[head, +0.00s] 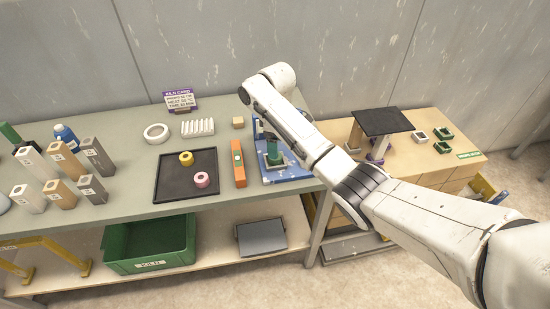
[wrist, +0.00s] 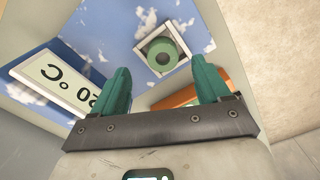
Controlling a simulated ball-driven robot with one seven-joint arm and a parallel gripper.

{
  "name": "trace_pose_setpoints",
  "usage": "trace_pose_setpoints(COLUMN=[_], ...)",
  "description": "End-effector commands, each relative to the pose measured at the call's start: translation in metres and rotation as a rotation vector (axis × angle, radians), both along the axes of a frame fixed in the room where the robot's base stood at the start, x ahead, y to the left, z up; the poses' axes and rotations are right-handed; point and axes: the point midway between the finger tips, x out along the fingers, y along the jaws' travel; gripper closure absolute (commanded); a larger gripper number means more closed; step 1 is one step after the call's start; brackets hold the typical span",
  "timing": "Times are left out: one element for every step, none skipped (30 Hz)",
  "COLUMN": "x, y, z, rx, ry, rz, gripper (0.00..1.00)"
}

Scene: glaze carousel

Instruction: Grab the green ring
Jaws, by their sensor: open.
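The green ring (wrist: 163,53) shows in the wrist view, seen from above with its hole visible. It sits in a white-edged square on a blue, cloud-patterned mat (wrist: 105,30). My gripper (wrist: 158,68) is open and empty, its two teal fingers well apart. The ring appears just past the fingertips, between their directions, and neither finger is seen touching it. In the head view my gripper (head: 274,156) points down over the blue mat (head: 298,180) at the worktable's right end. There I cannot clearly tell the ring from the teal fingers.
An orange bar (head: 238,165) lies close left of the mat. A black tray (head: 163,191) holds a yellow ring (head: 186,158) and a pink ring (head: 201,180). A display panel (wrist: 65,84) stands beside the gripper. A wooden bench (head: 462,160) stands at right.

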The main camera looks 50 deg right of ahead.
Motion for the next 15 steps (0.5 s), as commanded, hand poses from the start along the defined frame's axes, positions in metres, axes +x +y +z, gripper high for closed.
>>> trace_pose_setpoints(x=[-0.001, -0.001, -0.001, -0.001, -0.001, -0.001, -0.001, -0.001, -0.001, -0.001, -0.001, -0.001, -0.001, 0.000, 0.000], y=[0.001, 0.002, 0.003, 0.004, 0.003, 0.003, 0.003, 0.003, 0.003, 0.003, 0.003, 0.003, 0.003, 0.003, 0.003], z=[-0.006, -0.010, -0.016, -0.020, -0.025, -0.031, -0.034, -0.037, -0.040, -0.041, -0.042, -0.043, -0.043, -0.043, -0.043], rx=[0.002, 0.001, 0.002, 0.001, 0.001, -0.001, -0.001, -0.001, -0.001, 0.000, 0.000, 0.000, 0.000, 0.000, 0.000], ry=[0.005, 0.004, 0.005, 0.004, 0.005, 0.003, 0.003, 0.003, 0.002, 0.001, 0.001, 0.001, 0.000, 0.000, 0.000], rz=[-0.001, -0.001, -0.001, -0.001, -0.002, -0.002, -0.002, -0.002, -0.002, -0.002, -0.002, -0.002, -0.002, -0.002, -0.001], gripper=[0.24, 0.24, 0.24, 0.24, 0.24, 0.24, 0.24, 0.24, 0.24, 0.24, 0.24, 0.24, 0.24, 0.24, 0.24])
